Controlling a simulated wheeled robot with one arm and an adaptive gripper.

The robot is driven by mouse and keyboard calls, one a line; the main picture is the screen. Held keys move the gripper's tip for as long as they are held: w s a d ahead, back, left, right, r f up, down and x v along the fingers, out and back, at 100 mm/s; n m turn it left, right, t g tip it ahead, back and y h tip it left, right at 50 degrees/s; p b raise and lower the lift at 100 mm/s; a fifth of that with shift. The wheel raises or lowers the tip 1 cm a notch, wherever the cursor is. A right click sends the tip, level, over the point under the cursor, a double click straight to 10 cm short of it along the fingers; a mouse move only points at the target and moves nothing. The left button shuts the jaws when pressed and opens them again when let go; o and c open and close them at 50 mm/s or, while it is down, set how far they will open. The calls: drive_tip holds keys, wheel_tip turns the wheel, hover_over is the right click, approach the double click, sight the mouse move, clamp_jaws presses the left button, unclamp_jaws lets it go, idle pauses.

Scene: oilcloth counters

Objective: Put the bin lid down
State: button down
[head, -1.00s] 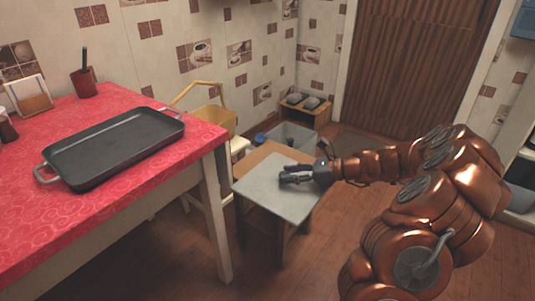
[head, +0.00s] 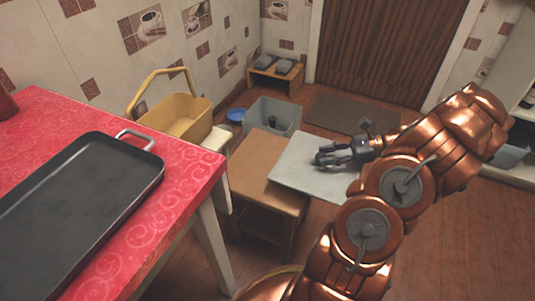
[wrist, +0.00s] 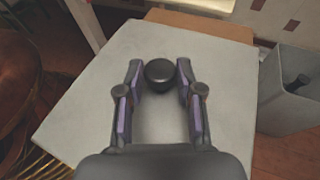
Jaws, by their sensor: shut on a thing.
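The bin lid (head: 296,177) is a flat, light grey square plate with a dark round knob (wrist: 160,73). My gripper (head: 322,158) is shut on this knob, which sits between the fingertips (wrist: 160,82) in the wrist view. The lid looks roughly level and overlaps the right part of a low brown wooden stool (head: 262,158), reaching past its right side. I cannot tell whether it touches the stool top. The open grey bin (head: 262,124) stands on the floor just behind; it also shows at the right of the wrist view (wrist: 284,100).
A red-covered table (head: 190,205) with a black tray (head: 80,190) is at the left. A yellow basket (head: 178,122) stands behind it, near a blue bowl (head: 236,114). A small shoe bench (head: 263,77) and a doormat (head: 350,118) lie farther back. The floor right of the bin is clear.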

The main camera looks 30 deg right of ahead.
sight(315, 150)
drive_tip(key=w+a+b, duration=0.1)
drive_tip(key=w+a, duration=0.1)
drive_tip(key=w, duration=0.2)
drive_tip(key=w+a+f+b, duration=0.1)
drive_tip(key=w+a+b, duration=0.1)
drive_tip(key=w+a, duration=0.1)
drive_tip(key=w+a+b, duration=0.1)
drive_tip(key=w+a, duration=0.2)
drive_tip(key=w, duration=0.2)
drive_tip(key=shift+w+f, duration=0.15)
drive_tip(key=shift+f, duration=0.05)
drive_tip(key=shift+w+a+f+b, duration=0.1)
drive_tip(key=shift+w+f+b, duration=0.1)
drive_tip(key=shift+f+b, duration=0.65)
drive_tip(key=shift+w+a+f+b, duration=0.15)
drive_tip(key=shift+f+b, duration=0.35)
drive_tip(key=shift+f, duration=0.5)
drive_tip(key=shift+r, duration=0.1)
drive_tip(key=c, duration=0.7)
unclamp_jaws()
drive_tip(key=shift+c, duration=0.2)
drive_tip(key=shift+d+r, duration=0.1)
drive_tip(key=shift+d, duration=0.1)
drive_tip(key=p+v, duration=0.5)
drive_tip(key=v, duration=0.6)
drive_tip(key=shift+s+d, duration=0.3)
